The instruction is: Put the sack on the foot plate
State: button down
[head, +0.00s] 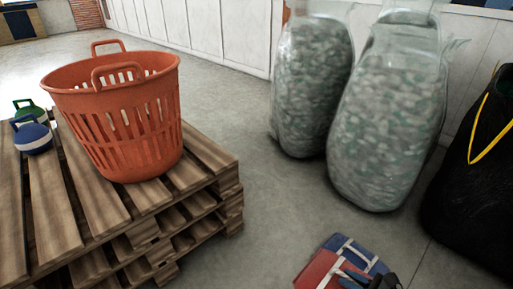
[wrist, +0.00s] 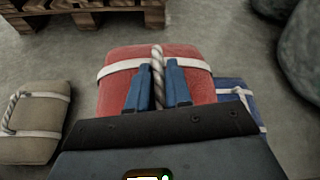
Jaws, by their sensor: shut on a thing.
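A red sack (wrist: 195,60) with a white band and a twisted rope (wrist: 157,65) lies in front of my gripper (wrist: 159,75) in the wrist view. The rope runs between the two blue fingers, which are shut on it. In the head view the red sack (head: 316,272) shows at the bottom edge, partly cut off. A blue sack (head: 362,255) lies beside it, and also shows at right in the wrist view (wrist: 232,87). I cannot tell whether the red sack is off the floor. I see no foot plate in either view.
An olive sack (wrist: 38,115) with rope lies at left in the wrist view. A wooden pallet (head: 50,215) holds an orange basket (head: 125,125) and two kettlebell-like weights, blue (head: 33,138) and green. Clear bulk bags (head: 385,130) and a black bag (head: 475,200) stand at right. Floor between is bare.

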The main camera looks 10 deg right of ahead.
jog(key=w+a+r, duration=0.1)
jog(key=a+r, duration=0.2)
jog(key=r, duration=0.4)
jog(key=w+a+r+m+h, duration=0.1)
jog(key=a+r, duration=0.2)
jog(key=r, duration=0.3)
jog(key=w+a+r, duration=0.1)
jog(key=a+r, duration=0.2)
jog(key=r, duration=0.4)
jog(key=s+r+m+t+h+p, duration=0.1)
jog(key=s+r+m+h+p, duration=0.1)
jog(key=r+p, duration=0.5)
jog(key=s+r+m+t+h+p, duration=0.1)
jog(key=r+p, duration=0.7)
jog(key=p, duration=1.2)
jog(key=shift+s+r+m+h, duration=0.2)
jog(key=shift+s+m+h, duration=0.55)
jog(key=shift+m+h, duration=0.85)
